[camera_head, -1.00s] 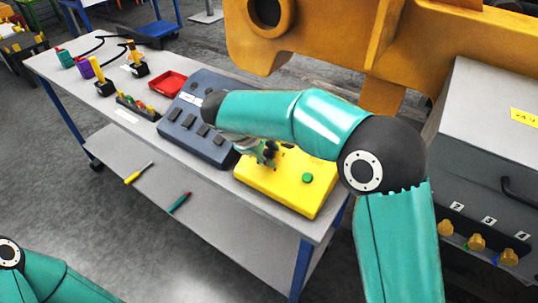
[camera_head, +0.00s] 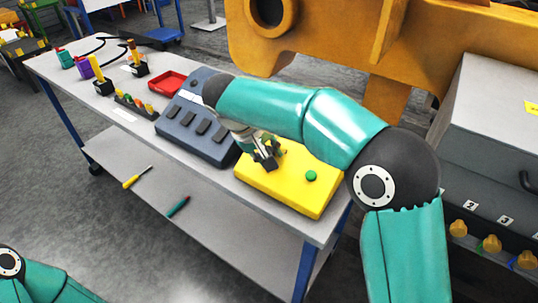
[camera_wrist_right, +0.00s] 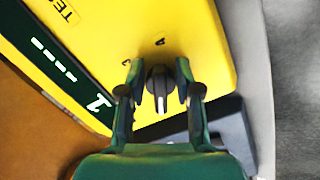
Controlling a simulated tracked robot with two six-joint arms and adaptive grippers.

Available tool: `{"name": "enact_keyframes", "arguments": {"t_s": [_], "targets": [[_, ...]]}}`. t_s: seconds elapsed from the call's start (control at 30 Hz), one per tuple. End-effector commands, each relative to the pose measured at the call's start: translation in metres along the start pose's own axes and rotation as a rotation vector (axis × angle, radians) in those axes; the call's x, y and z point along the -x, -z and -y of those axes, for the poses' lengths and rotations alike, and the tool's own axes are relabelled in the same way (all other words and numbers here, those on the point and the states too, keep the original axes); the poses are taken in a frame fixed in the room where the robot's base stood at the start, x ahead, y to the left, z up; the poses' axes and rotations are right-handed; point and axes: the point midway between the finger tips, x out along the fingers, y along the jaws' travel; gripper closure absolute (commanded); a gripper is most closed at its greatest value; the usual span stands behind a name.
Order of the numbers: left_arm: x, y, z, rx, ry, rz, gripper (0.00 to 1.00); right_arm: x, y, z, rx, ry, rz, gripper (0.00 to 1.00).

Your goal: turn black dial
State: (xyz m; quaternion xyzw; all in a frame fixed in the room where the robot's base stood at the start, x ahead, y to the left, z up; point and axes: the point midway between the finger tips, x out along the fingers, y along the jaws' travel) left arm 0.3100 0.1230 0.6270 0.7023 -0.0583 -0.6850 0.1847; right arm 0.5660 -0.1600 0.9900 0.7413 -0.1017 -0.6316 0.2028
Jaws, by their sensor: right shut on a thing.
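The black dial (camera_wrist_right: 159,84) sits on the yellow box (camera_wrist_right: 185,25), a small knob with a pale pointer mark. In the right wrist view my right gripper (camera_wrist_right: 158,70) has one green finger on each side of the dial and is shut on it. In the head view my right gripper (camera_head: 266,158) is low over the yellow box (camera_head: 275,193), and the dial is hidden by it. A green button (camera_head: 311,175) is on the box to the right. My left gripper is out of view; only part of my left arm shows at the bottom left.
A dark grey switch panel (camera_head: 190,140) stands beside the yellow box on the table (camera_head: 75,82). A red tray (camera_head: 167,82) and small tools are farther left. An orange casting (camera_head: 340,40) is behind, and a grey cabinet (camera_head: 490,105) is at the right.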

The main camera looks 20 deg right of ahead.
Motion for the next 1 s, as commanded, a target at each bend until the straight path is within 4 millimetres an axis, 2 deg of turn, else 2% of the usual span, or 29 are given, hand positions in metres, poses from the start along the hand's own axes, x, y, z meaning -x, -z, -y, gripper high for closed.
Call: {"name": "enact_keyframes", "arguments": {"t_s": [0.57, 0.6, 1.0], "targets": [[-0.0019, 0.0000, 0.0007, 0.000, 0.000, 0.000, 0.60, -0.0004, -0.0007, 0.0012, -0.035, 0.005, 0.003, 1.00], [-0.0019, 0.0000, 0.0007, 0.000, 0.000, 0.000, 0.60, -0.0004, -0.0007, 0.0012, -0.035, 0.005, 0.003, 0.62], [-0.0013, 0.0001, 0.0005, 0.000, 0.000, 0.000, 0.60, 0.0038, 0.0001, 0.0009, -0.035, 0.005, 0.000, 0.60]]}}
